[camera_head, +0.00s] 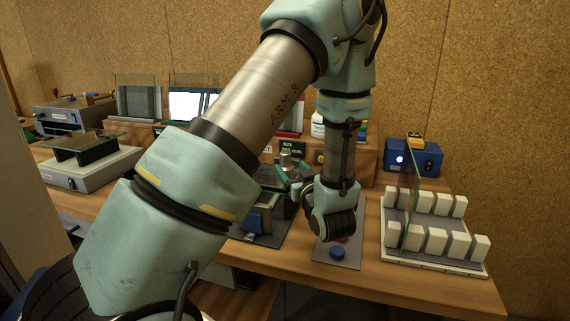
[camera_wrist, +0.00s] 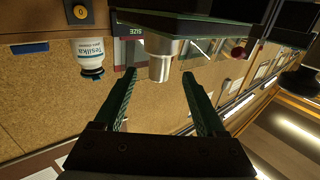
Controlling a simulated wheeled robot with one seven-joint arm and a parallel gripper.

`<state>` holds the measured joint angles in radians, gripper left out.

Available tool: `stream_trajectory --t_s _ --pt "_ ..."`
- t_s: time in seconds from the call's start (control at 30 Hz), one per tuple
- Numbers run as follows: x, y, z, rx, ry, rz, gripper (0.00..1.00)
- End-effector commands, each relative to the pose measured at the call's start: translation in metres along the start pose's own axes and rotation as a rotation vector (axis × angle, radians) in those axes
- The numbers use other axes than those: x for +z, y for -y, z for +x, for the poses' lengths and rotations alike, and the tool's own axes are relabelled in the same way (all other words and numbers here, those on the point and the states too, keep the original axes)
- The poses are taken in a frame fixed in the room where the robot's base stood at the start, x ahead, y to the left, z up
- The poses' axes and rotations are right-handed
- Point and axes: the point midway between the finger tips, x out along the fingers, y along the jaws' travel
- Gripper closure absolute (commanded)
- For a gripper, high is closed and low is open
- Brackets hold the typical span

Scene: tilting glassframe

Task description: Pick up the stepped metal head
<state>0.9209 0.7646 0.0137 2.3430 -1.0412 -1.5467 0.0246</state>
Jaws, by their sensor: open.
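The stepped metal head (camera_wrist: 161,58) is a shiny silver cylinder with a wider part and a narrower part. In the wrist view, which looks upside down, it hangs from a dark green-edged fixture at top centre. In the head view the metal head (camera_head: 287,160) shows small, behind my arm. My gripper (camera_wrist: 159,74) is open, its two green fingers pointing toward the metal head, which appears between the fingertips. I cannot tell how much depth separates them. No contact shows. In the head view my forearm and wrist hide much around it.
A white bottle (camera_wrist: 89,57) stands near the fixture. At right, a pale rack (camera_head: 434,263) holds several white blocks and an upright glass pane (camera_head: 411,200). A blue box (camera_head: 413,158) sits behind it. A grey plate with a blue knob (camera_head: 337,253) lies below my wrist.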

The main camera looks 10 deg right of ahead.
Motion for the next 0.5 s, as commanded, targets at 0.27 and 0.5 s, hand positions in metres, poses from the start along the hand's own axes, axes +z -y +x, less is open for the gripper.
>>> stream_trajectory --t_s 0.27,0.5 --pt "-0.001 0.001 0.026 -0.002 0.001 0.002 0.27" --pt "0.003 0.0 0.055 -0.001 0.001 0.0 0.27"
